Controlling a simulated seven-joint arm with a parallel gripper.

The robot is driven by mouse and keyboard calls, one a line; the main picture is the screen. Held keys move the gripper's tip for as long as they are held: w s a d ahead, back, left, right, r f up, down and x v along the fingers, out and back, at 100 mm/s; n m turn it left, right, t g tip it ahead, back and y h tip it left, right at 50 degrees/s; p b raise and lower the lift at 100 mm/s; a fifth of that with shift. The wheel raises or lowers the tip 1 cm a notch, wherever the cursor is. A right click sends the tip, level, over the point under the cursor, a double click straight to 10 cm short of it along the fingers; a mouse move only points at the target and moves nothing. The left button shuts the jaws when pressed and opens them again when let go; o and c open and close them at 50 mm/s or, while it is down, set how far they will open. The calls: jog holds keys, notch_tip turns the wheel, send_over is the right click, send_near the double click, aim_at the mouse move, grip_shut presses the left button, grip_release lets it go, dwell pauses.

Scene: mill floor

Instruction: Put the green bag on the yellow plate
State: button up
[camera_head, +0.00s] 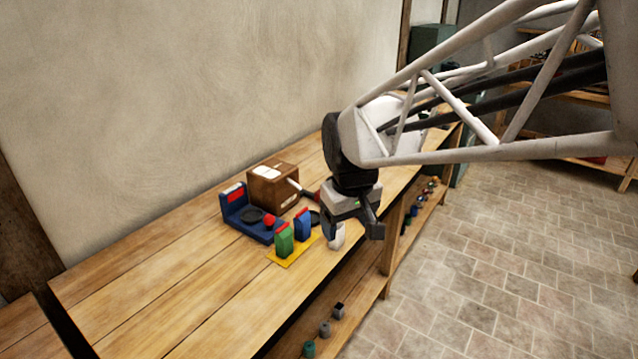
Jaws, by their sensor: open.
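The green bag (285,241) with a red top stands upright on the yellow plate (281,262), toward its left end. A blue bag (303,226) with a red top stands just right of it, also seemingly on the plate. My gripper (353,231) is open and points down, to the right of both bags and apart from the green bag. Nothing is seen held in it. A small white item (337,237) shows by its left finger; I cannot tell whether they touch.
A blue scale (235,212) with a dark pan and a red ball (269,220) stands behind the bags. A brown wooden box (273,184) is behind it. The left of the wooden bench (160,285) is clear. Small items lie on the lower shelf.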

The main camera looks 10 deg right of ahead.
jog(key=s+d+m, duration=0.1)
jog(key=s+d, duration=0.1)
jog(key=s, duration=0.6)
jog(key=s+d+m+t, duration=0.1)
jog(key=s+m, duration=0.1)
jog(key=s, duration=0.5)
jog(key=shift+s+d+f+m, duration=0.25)
jog(key=shift+s+d+m, duration=0.05)
jog(key=shift+s+d, duration=0.1)
dwell(0.3)
